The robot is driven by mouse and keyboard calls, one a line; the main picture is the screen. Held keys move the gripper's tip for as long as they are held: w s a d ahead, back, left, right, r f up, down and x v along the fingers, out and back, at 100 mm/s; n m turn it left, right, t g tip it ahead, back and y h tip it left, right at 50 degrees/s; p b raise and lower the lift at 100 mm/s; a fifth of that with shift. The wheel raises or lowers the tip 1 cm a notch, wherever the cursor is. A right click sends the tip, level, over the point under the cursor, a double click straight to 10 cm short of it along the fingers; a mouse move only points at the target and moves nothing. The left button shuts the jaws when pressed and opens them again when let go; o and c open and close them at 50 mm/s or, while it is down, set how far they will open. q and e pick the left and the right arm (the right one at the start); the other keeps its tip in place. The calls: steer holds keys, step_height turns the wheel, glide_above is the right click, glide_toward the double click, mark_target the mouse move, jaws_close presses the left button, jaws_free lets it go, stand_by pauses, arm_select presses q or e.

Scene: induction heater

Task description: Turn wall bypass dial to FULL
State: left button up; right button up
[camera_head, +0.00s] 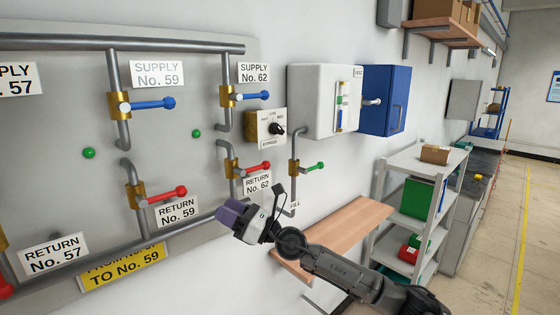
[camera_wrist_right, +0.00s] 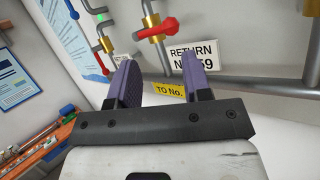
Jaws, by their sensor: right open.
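The bypass dial (camera_head: 277,129) is a black knob on a small beige box on the wall, labelled BYPASS below it. The lettering around the knob is too small to read surely. My right gripper (camera_head: 232,215) is below and to the left of the dial in the head view, in front of the lower pipe, apart from the dial. In the right wrist view its two purple fingers (camera_wrist_right: 160,88) are spread with nothing between them. They face the wall near the RETURN No. 59 label (camera_wrist_right: 190,62). The dial is not clearly visible in the wrist view. My left gripper is not in view.
Valves with blue handles (camera_head: 155,104) and red handles (camera_head: 168,193) stick out from the pipes on the left. A green-handled valve (camera_head: 315,167) sits below the white wall box (camera_head: 325,100). A wooden shelf (camera_head: 345,233) and a grey rack (camera_head: 410,200) stand to the right.

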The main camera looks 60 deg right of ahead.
steer(key=s+d+r+n+g+h+b, duration=0.1)
steer(key=d+r+n+g+h+b, duration=0.15)
steer(key=d+r+n, duration=0.55)
steer(key=m+g+h, duration=0.2)
steer(key=m+h, duration=0.2)
steer(key=h, duration=0.5)
glide_toward(281, 130)
steer(key=shift+t, duration=0.25)
steer(key=p+x, duration=0.7)
steer(key=x, duration=0.1)
steer(key=shift+d+f, duration=0.1)
steer(key=shift+d, duration=0.05)
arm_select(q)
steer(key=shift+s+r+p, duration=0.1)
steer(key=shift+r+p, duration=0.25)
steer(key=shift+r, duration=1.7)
arm_select(e)
steer(key=shift+x, duration=1)
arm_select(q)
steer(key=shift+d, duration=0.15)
arm_select(e)
steer(key=shift+f, duration=0.15)
steer(key=shift+c, duration=0.2)
steer(key=shift+c, duration=0.7)
jaws_close()
